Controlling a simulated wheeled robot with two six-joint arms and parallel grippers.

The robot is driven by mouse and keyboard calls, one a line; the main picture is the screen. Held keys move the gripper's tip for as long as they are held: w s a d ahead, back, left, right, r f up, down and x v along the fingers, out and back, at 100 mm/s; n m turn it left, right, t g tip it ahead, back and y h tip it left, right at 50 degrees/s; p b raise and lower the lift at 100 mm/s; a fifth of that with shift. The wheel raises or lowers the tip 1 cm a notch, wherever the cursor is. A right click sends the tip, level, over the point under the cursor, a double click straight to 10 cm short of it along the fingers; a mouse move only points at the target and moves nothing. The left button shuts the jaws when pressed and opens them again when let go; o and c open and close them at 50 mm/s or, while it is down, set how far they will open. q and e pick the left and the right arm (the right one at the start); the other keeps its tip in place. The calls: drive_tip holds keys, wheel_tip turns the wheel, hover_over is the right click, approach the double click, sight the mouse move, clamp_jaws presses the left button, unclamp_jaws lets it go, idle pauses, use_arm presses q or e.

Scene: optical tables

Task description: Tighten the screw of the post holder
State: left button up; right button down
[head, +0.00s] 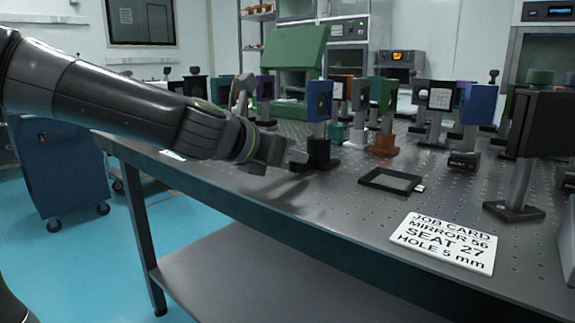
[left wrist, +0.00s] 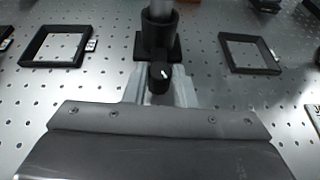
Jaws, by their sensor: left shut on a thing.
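The post holder (head: 318,152) is a black cylinder on a square foot, standing upright on the optical table. It carries a post with a blue mount (head: 319,100). In the left wrist view the post holder (left wrist: 158,38) is straight ahead, with its black screw knob (left wrist: 160,76) facing me; a white mark shows on the knob. My left gripper (head: 296,160) reaches in from the left at the height of the holder. In the left wrist view its pale fingers (left wrist: 160,88) are shut on the knob, one on each side. My right gripper is not in view.
A flat black frame (head: 391,181) lies right of the holder; another frame (left wrist: 60,45) lies left in the wrist view. A job card (head: 444,243) reads mirror 56, seat 27, hole 5 mm. Several mounts on posts stand behind, including one on an orange base (head: 384,145). The perforated tabletop (head: 345,215) is clear in front.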

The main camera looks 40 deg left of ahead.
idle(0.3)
use_arm(q)
drive_tip(key=o, duration=1)
